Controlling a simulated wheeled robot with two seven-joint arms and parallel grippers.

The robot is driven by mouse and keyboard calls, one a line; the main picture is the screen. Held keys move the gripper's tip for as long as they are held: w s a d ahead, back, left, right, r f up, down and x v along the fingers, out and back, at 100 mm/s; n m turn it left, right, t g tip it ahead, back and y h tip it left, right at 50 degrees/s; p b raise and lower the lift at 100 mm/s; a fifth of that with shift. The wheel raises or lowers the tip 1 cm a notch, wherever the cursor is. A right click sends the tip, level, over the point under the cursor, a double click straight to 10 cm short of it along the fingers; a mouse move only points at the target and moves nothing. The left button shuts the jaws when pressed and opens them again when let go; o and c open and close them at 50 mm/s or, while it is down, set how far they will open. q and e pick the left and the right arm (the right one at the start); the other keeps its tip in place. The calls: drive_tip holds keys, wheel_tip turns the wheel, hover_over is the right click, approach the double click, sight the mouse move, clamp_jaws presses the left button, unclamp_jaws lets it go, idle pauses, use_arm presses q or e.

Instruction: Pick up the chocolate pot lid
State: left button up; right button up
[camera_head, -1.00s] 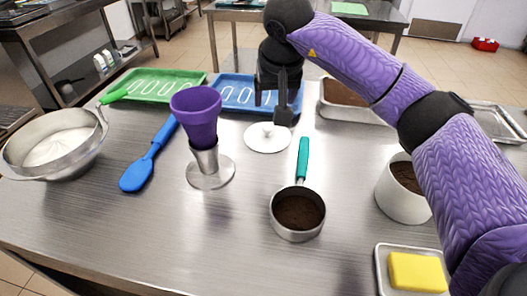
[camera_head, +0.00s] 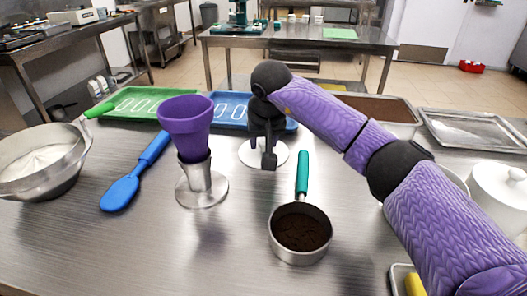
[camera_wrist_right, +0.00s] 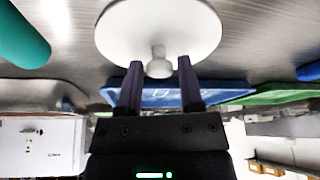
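The chocolate pot lid is a white round disc (camera_head: 250,158) with a knob, lying on the metal table in the head view. In the right wrist view the lid (camera_wrist_right: 120,30) is large, with its knob (camera_wrist_right: 158,66) between the two fingertips. My right gripper (camera_head: 264,152) is low over the lid and partly hides it. In the right wrist view my right gripper (camera_wrist_right: 160,66) is open, with a gap on each side of the knob. The chocolate pot (camera_head: 455,178) is mostly hidden behind my right arm. My left gripper is not in view.
A metal cup with a teal handle (camera_head: 300,232) holds dark powder in front of the lid. A purple cup (camera_head: 186,125) sits on a metal stand to the left. Blue (camera_head: 232,104) and green (camera_head: 140,104) trays lie behind. A white lidded pot (camera_head: 498,195) stands right.

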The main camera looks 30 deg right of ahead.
clamp_jaws()
